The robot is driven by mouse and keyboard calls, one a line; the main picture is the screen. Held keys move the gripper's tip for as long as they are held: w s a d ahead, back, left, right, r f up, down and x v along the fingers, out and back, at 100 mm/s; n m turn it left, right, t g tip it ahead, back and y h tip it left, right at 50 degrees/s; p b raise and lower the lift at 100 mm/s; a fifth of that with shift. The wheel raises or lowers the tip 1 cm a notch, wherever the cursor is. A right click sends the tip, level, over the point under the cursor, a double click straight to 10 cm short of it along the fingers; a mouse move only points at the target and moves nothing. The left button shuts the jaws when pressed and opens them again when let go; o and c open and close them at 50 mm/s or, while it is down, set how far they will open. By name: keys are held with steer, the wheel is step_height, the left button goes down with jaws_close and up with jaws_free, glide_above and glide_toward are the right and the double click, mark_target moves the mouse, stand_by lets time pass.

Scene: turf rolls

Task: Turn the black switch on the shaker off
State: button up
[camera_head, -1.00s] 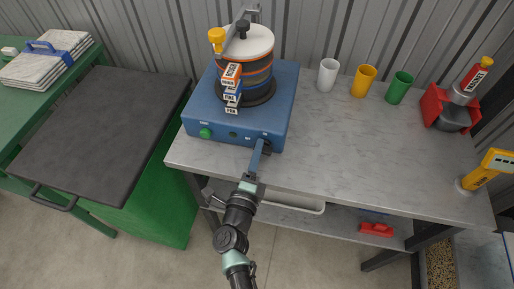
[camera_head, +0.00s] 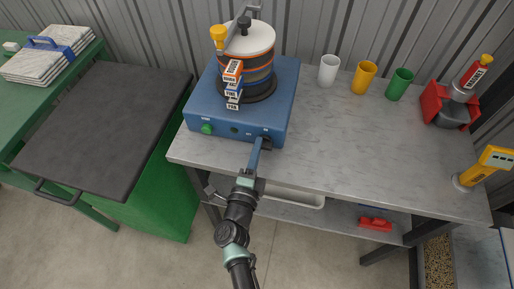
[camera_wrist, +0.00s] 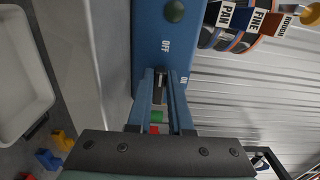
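The blue shaker (camera_head: 225,118) stands on the bench's left end with a sieve stack on top. In the wrist view its front panel (camera_wrist: 150,30) carries "OFF" and "ON" labels and a round dark green button. My gripper (camera_head: 262,145) reaches its front panel at the lower right corner. In the wrist view the black switch (camera_wrist: 160,84) lies between the fingertips of my gripper (camera_wrist: 161,76), near the "OFF" and "ON" labels. The fingers are a narrow gap apart; I cannot tell whether they press on the switch. They partly hide it, so its exact setting is unclear.
The sieve stack (camera_head: 246,60) has labelled rings and clamps. White, orange and green cups (camera_head: 399,85) stand at the back of the bench (camera_head: 335,145). A red device (camera_head: 447,105) and yellow meter (camera_head: 488,165) stand right. The bench middle is clear.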

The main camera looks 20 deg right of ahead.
steer(key=o, duration=0.4)
steer(key=v, duration=1.3)
